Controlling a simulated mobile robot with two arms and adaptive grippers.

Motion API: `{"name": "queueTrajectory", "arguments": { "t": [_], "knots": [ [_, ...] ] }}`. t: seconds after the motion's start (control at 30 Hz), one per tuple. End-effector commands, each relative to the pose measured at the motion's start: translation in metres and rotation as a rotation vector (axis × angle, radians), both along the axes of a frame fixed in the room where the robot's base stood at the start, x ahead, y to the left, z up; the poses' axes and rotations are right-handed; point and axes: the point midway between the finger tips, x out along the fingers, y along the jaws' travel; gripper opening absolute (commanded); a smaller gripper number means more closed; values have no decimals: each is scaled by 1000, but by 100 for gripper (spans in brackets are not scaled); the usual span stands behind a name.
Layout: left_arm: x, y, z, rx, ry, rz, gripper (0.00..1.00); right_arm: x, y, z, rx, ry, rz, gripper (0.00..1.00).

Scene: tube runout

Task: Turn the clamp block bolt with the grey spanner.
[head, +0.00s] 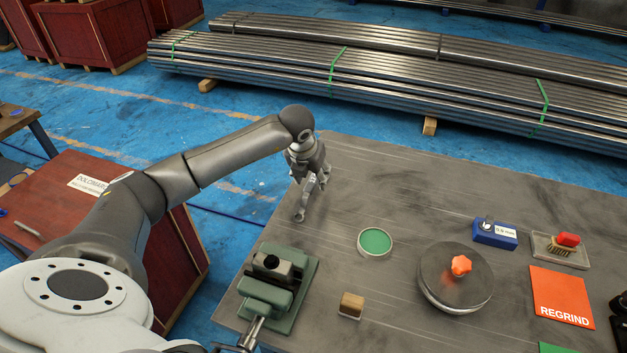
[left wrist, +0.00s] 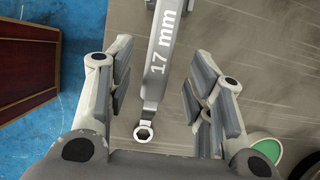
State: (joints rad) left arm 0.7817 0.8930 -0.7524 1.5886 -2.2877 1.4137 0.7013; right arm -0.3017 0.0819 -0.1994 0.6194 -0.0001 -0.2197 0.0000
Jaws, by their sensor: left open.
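The grey spanner (left wrist: 160,55), marked 17 mm, lies between the spread fingers of my left gripper (left wrist: 157,88) in the left wrist view. Its ring end (left wrist: 143,132) points toward the palm, and clear gaps show on both sides of the shaft. In the head view my left gripper (head: 312,182) is low over the table's far left part, with the spanner's ring end (head: 299,215) just below it. The green clamp block (head: 262,291) stands nearer, at the table's left edge, with a dark bolt (head: 271,262) on top. My right gripper is not in view.
A green-topped round dish (head: 375,241), a small wooden block (head: 351,305) and a round plate with an orange knob (head: 455,285) stand on the grey table (head: 400,180). A blue box (head: 495,233) and an orange REGRIND card (head: 561,297) are at right. The table's far middle is clear.

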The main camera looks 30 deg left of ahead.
Motion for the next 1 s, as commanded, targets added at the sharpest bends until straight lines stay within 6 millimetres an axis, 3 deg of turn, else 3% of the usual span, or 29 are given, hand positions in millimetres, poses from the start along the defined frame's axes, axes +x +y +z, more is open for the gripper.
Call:
{"name": "queueTrajectory", "arguments": {
  "t": [0.1,0.3,0.57,0.9,1.0],
  "knots": [
    [8,3,-12,-2,5,1,48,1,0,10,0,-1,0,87],
    [15,4,-31,-1,2,-1,48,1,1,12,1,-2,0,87],
    [16,5,-33,-1,1,-1,47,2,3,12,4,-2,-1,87],
    [16,5,-33,-1,1,0,3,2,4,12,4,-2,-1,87],
    [16,5,-32,-1,0,0,0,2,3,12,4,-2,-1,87]
  ]
}}
